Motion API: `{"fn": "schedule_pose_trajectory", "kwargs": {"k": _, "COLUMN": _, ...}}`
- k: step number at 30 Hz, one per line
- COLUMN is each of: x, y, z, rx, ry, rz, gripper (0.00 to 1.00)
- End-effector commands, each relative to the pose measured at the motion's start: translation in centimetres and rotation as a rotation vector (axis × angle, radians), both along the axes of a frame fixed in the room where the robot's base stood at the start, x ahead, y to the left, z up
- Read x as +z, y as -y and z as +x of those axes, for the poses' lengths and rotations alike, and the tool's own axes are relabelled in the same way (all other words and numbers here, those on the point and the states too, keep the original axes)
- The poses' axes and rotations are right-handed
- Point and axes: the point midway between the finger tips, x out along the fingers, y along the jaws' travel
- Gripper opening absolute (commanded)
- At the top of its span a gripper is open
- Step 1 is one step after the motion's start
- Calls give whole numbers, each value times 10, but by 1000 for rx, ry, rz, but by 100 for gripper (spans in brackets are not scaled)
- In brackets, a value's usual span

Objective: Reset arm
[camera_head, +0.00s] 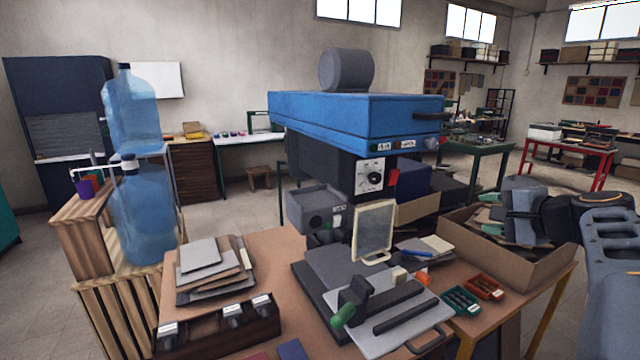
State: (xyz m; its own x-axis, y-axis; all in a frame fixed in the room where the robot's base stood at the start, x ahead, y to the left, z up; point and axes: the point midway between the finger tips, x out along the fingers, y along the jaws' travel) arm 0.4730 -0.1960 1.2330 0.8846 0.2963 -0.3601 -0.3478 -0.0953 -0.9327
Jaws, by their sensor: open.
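My arm (612,250) comes in from the right edge of the head view, grey-blue with a dark wrist. My gripper (494,212) is at its end, pointing left, with its jaws apart. It shows in front of an open cardboard box (530,262) at the right of the workbench, above the dark and grey pieces in that box. I see nothing held between the jaws. The dark pieces behind it make the fingertips hard to pick out. The height of the gripper above the box contents is hard to tell.
A large blue-topped press machine (355,115) stands on the workbench (262,262), left of my gripper. Green and red small trays (462,301) lie before the box. Stacked sheets (212,268) and blue water bottles (146,212) are at left. A red-legged table (565,150) stands behind.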

Motion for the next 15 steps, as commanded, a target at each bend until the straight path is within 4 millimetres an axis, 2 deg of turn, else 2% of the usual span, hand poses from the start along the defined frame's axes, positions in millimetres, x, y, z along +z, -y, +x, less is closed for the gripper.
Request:
{"fn": "schedule_pose_trajectory", "kwargs": {"k": 1, "x": -32, "y": -14, "z": -8, "rx": 28, "ry": -101, "rz": -82, "gripper": 53}}
{"fn": "schedule_pose_trajectory", "kwargs": {"k": 3, "x": -78, "y": -37, "z": -25, "rx": 99, "ry": -246, "rz": -231, "gripper": 53}}
{"fn": "schedule_pose_trajectory", "kwargs": {"k": 6, "x": -133, "y": -75, "z": -58, "rx": 255, "ry": -416, "rz": -463, "gripper": 53}}
{"fn": "schedule_pose_trajectory", "kwargs": {"k": 10, "x": -184, "y": -118, "z": -109, "rx": 509, "ry": -555, "rz": -777, "gripper": 53}}
{"fn": "schedule_pose_trajectory", "kwargs": {"k": 12, "x": -203, "y": -137, "z": -135, "rx": 646, "ry": -585, "rz": -936, "gripper": 53}}
{"fn": "schedule_pose_trajectory", "kwargs": {"k": 15, "x": -216, "y": -158, "z": -159, "rx": 788, "ry": -583, "rz": -1084, "gripper": 53}}
